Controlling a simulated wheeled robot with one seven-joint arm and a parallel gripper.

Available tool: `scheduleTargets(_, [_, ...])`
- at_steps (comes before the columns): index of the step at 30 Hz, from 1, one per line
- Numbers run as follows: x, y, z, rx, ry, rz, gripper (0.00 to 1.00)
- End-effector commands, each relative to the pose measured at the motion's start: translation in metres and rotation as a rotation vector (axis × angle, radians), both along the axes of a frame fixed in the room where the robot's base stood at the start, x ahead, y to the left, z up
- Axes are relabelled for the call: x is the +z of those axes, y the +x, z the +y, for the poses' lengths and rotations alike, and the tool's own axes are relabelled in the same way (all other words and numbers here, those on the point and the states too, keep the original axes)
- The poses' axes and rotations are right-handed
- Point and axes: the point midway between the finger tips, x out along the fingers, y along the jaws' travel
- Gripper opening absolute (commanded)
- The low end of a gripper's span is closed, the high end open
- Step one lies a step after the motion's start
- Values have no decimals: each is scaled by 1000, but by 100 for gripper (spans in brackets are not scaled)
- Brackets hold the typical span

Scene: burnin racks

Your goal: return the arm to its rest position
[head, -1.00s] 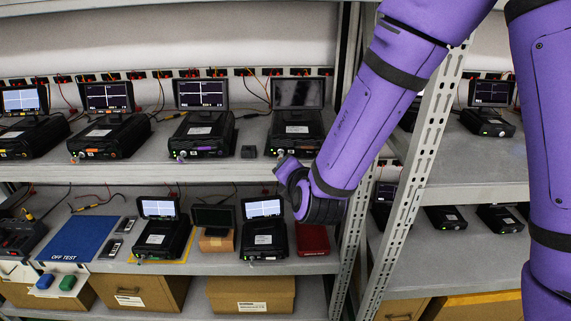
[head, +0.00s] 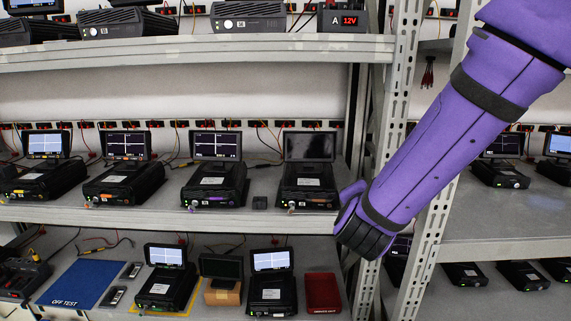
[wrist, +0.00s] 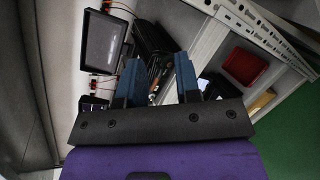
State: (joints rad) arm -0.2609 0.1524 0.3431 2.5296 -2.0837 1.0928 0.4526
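My purple arm (head: 440,140) reaches down from the upper right in the head view. Its dark wrist end (head: 362,236) hangs in front of the rack's right upright, just right of a black test unit with a blank screen (head: 309,148). My fingers are hidden in the head view. In the wrist view my gripper (wrist: 158,78) shows two blue-grey fingers standing apart, with nothing held between them. A blank black monitor (wrist: 105,42) shows beyond and left of the fingers, and a red bin (wrist: 245,67) to the right. They look clear of the fingers.
Metal uprights (head: 402,130) stand close behind my arm. The middle shelf (head: 150,214) carries several black units. Below are a blue OFF TEST mat (head: 80,284), more units and the red bin (head: 323,293). A second rack (head: 500,235) stands at right.

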Motion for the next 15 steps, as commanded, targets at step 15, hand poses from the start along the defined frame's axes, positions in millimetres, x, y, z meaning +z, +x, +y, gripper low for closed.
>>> scheduleTargets(15, [67, -118, -161, -867, 520, 36, 31])
